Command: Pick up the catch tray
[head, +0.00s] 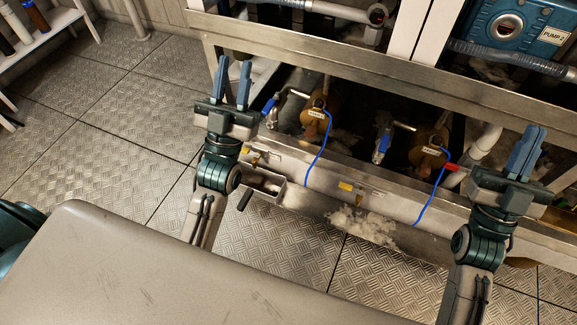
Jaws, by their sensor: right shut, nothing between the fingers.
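A small grey metal tray with a black handle, which looks like the catch tray (269,192), sits low at the front of the machine frame, just right of my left forearm. Its handle (245,200) sticks out toward the lower left. My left gripper (234,66) is open and empty, its fingers pointing up the picture, above and left of the tray. My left arm stands close to the tray's left side in the picture. My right gripper (533,138) is shut and empty at the far right, well away from the tray.
Blue cables (320,150) hang over the lower rail. A blue pump (500,35) is at the upper right. A shelf with bottles (35,38) is at the upper left. Open floor (90,150) lies left.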

